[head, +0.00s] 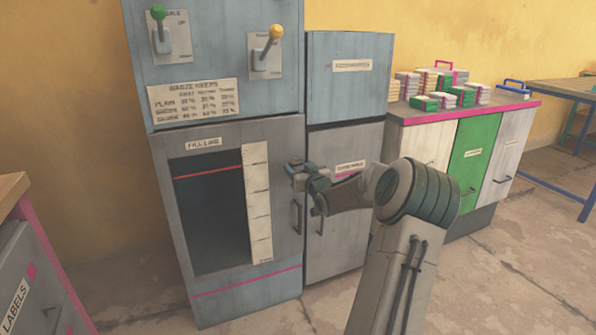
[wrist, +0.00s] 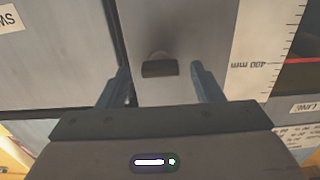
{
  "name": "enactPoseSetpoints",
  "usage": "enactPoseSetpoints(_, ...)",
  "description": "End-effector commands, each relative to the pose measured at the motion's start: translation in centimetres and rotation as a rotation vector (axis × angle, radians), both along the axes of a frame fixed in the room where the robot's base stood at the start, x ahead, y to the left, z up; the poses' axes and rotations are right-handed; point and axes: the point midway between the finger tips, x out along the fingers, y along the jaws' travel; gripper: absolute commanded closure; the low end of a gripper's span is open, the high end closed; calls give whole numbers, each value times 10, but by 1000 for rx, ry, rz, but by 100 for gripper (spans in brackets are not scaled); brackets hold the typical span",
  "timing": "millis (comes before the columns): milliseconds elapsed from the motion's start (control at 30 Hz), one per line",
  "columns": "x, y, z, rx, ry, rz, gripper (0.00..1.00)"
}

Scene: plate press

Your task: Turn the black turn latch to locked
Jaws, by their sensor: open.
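The black turn latch (wrist: 159,69) shows in the wrist view as a short dark bar on a round pale base on the grey door. Its bar lies crosswise in that picture. My gripper (wrist: 161,75) is open, with one finger on each side of the latch and a gap at both ends. I cannot tell how deep the fingers reach around it. In the head view my gripper (head: 296,172) is at the upper right edge of the grey door (head: 286,165), and the latch is hidden behind it.
The door has a dark window (head: 209,215), a paper scale (head: 256,205) and a handle (head: 296,217). A second cabinet (head: 345,150) stands close on the right. A counter with stacked boxes (head: 435,95) is farther right. Open floor lies in front.

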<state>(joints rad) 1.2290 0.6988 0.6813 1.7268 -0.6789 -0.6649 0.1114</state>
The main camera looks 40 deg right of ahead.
Motion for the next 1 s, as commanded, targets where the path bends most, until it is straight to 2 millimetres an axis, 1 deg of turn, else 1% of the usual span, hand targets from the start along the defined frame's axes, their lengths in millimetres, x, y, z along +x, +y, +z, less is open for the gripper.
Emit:
enactPoseSetpoints(100,10,-2,-1,0,-1,1,40)
enactPoseSetpoints(200,13,-3,0,1,0,0,40)
enactPoseSetpoints(467,14,-3,0,0,1,0,40)
enactPoseSetpoints(500,14,-3,0,0,1,0,43)
enactPoseSetpoints(567,14,-3,0,0,1,0,59)
enactPoseSetpoints(600,14,-3,0,0,1,0,71)
enactPoseSetpoints(633,14,-3,0,0,1,0,79)
enactPoseSetpoints(667,14,-3,0,0,1,0,85)
enactPoseSetpoints(1000,14,-3,2,32,-7,0,85)
